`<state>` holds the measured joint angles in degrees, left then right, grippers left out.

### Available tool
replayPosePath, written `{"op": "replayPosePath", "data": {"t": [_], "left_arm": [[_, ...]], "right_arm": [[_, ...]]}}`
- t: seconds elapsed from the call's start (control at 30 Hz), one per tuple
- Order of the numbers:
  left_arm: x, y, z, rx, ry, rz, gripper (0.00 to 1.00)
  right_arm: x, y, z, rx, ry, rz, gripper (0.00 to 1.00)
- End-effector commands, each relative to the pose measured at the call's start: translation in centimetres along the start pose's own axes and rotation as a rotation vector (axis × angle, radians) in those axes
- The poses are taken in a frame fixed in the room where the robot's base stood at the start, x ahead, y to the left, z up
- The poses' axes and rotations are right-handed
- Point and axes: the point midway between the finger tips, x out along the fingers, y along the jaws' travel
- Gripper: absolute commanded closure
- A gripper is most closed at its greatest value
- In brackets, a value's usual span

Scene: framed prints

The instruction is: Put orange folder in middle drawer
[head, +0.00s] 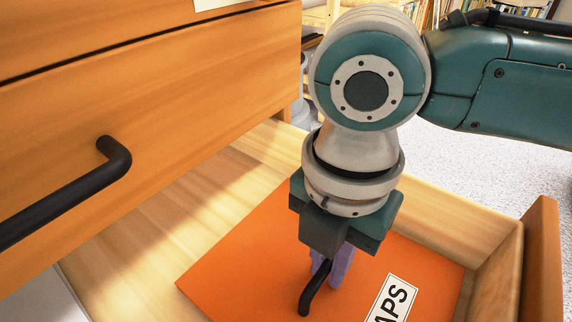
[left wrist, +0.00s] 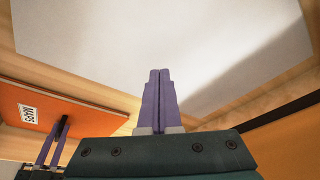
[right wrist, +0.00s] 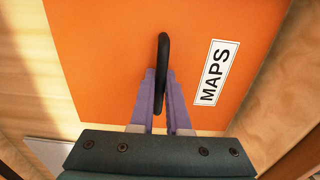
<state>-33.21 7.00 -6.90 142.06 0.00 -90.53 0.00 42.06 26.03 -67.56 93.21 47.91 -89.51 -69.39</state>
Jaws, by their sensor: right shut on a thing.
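The orange folder (head: 240,270) lies flat in or just above an open wooden drawer (head: 170,215); I cannot tell if it touches the bottom. It has a black handle (right wrist: 163,75) and a white "MAPS" label (right wrist: 215,72). My right gripper (head: 325,280) is shut on the black handle from above, and its fingers (right wrist: 158,95) sit either side of the handle in the right wrist view. The left wrist view also shows the folder (left wrist: 60,105) at its left. My left gripper (left wrist: 160,78) has its purple fingers together, with nothing visible between them.
A closed wooden drawer front with a black bar handle (head: 70,195) stands above the open drawer at left. The open drawer's front panel (head: 540,262) is at right. A pale white surface (left wrist: 150,35) fills much of the left wrist view. Bookshelves stand behind, beyond light carpet (head: 480,165).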

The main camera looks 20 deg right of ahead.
Motion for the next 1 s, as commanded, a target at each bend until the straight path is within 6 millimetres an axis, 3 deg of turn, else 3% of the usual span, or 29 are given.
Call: {"op": "replayPosePath", "data": {"t": [0.07,0.1,0.37,0.67,1.0], "left_arm": [[0.0,0.0,0.0,0.0,0.0,0.0,1.0],[0.0,0.0,0.0,0.0,0.0,0.0,1.0],[0.0,0.0,0.0,0.0,0.001,0.0,1.0],[-0.1,0.0,0.0,-0.001,0.001,0.0,1.0],[-4.9,-0.1,-1.6,-0.002,0.001,0.001,1.0]], "right_arm": [[0.2,0.0,0.0,0.0,0.0,0.001,1.0],[0.3,0.0,0.0,0.0,0.0,-0.001,0.85],[0.3,0.0,0.0,0.0,0.0,0.0,0.56],[-0.1,0.0,0.0,0.0,-0.001,0.001,0.56],[-7.4,0.1,0.1,0.0,-0.001,0.002,0.56]]}}
